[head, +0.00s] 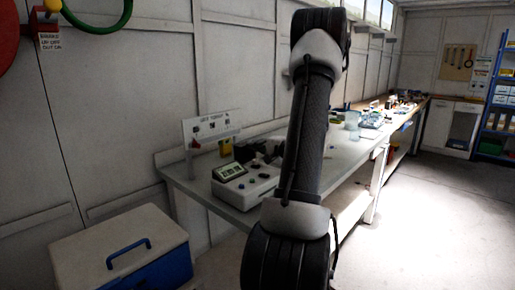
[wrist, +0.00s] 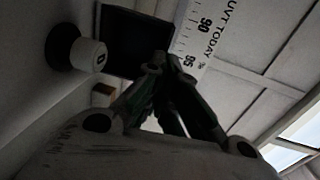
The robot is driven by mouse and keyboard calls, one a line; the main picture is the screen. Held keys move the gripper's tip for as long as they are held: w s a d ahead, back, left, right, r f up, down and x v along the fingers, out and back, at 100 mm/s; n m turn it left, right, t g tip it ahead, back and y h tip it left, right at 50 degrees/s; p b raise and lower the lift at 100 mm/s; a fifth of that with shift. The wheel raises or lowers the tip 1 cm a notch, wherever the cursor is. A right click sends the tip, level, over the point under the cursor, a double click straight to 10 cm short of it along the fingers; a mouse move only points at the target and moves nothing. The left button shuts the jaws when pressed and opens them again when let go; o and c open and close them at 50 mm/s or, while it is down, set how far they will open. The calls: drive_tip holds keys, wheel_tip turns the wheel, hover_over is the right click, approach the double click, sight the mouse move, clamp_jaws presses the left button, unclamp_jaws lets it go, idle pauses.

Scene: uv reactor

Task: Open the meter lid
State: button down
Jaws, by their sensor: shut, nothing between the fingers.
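The meter (head: 258,187) is a white box on the bench in the head view, with a small greenish screen (head: 230,172) at its left front and coloured buttons. My arm crosses in front of its right part. Dark shapes sit above and behind the meter; I cannot tell there which are my gripper and which are a lid. In the wrist view my gripper (wrist: 166,62) is shut and empty, its fingertips by the lower right edge of a dark flat panel (wrist: 128,38). I cannot tell whether this panel is the meter lid, or whether they touch.
A white sign (head: 211,127) stands behind the meter; a printed sign (wrist: 204,35) shows in the wrist view. A black knob with a white cap (wrist: 86,54) is at its left. A blue cooler with a pale lid (head: 115,245) stands on the floor. Open floor lies right.

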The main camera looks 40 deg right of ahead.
drive_tip(key=shift+w+r+g, duration=0.15)
drive_tip(key=shift+w+g, duration=0.1)
drive_tip(key=shift+g, duration=0.05)
drive_tip(key=shift+w, duration=0.4)
idle(0.3)
